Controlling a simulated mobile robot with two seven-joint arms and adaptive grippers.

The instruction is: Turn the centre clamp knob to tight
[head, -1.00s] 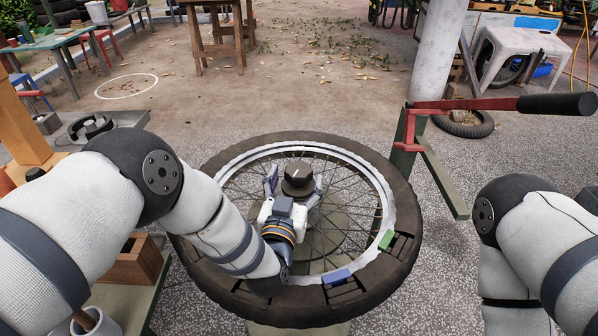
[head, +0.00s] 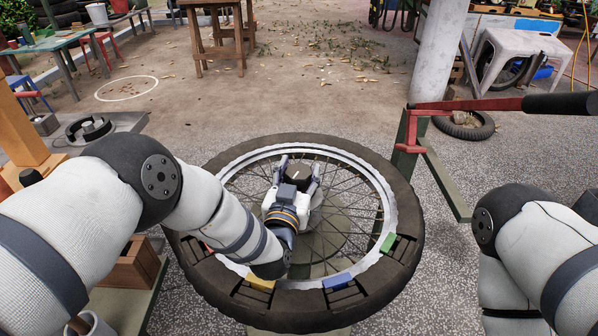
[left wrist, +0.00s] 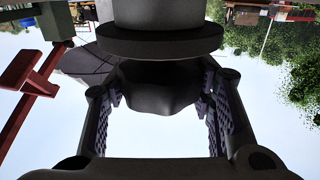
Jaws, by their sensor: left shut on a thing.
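The centre clamp knob (head: 299,173) is dark and round with a small pale mark on top. It stands at the hub of a spoked motorcycle wheel (head: 405,215) with a black tyre. My left gripper (head: 299,165) reaches in from the near side and is shut on the knob, one finger on each side. In the left wrist view the dark lobed knob (left wrist: 158,88) lies between the two ridged finger pads of the left gripper (left wrist: 162,95). My right arm shows at the right of the head view, but its gripper is not visible.
A green tool (head: 388,242), a blue one (head: 337,281) and a yellow one (head: 261,283) sit along the near rim. A red lever with a black handle (head: 560,104) stands on a green post to the right. A wooden box (head: 137,263) is at the left.

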